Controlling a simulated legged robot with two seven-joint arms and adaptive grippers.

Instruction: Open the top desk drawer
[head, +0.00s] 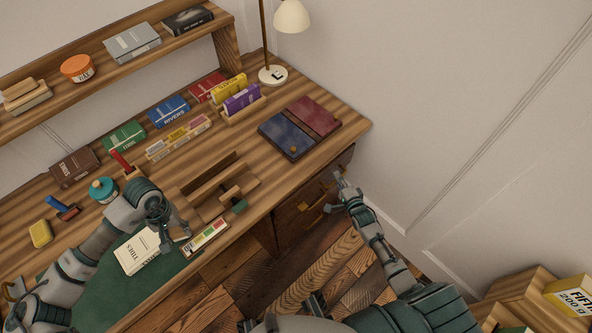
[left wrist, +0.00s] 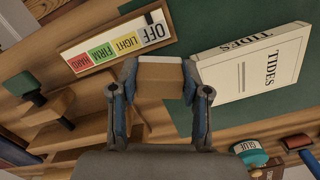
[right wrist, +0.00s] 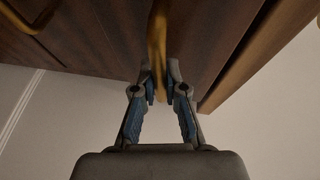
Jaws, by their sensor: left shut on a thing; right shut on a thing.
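The desk's drawer fronts (head: 290,214) are dark wood, below the desktop's right front edge, with brass handles (head: 318,207). My right gripper (head: 338,183) is at the upper handle. In the right wrist view, its fingers (right wrist: 161,88) are shut on a brass handle (right wrist: 157,38), in front of the dark drawer front (right wrist: 105,45). I cannot tell whether this drawer stands out at all. My left gripper (head: 182,243) is over the front of the desktop. In the left wrist view, its fingers (left wrist: 160,85) are shut on a tan wooden block (left wrist: 160,77).
A white book (head: 137,252) lies on a green mat (head: 100,290) near a coloured label card (head: 207,237). A wooden stand (head: 215,185), two notebooks (head: 300,125) and a lamp (head: 273,74) are on the desktop (head: 345,120). Cartons (head: 515,295) stand on the floor at right.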

